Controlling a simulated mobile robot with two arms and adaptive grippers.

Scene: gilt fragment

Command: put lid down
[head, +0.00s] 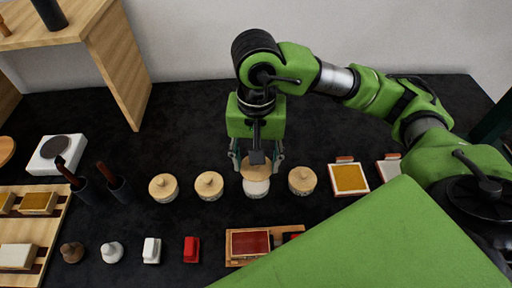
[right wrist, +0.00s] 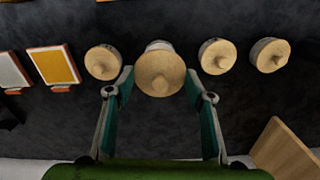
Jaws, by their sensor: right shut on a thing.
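My right gripper (head: 257,164) is shut on a round wooden lid (head: 256,172); in the right wrist view the lid (right wrist: 160,74) sits between the two fingers. A pale jar (head: 257,187) shows just below the lid in the head view, and its edge (right wrist: 158,45) shows behind the lid in the right wrist view. The lid covers most of the jar, and I cannot tell whether they touch. My left gripper is not in view.
Lidded jars stand on both sides: two on the left (head: 209,185) (head: 163,187) and one on the right (head: 302,180). Nearer are a red pad on a wooden tray (head: 228,248) and small stamps. The black table (head: 190,125) is clear behind the jars.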

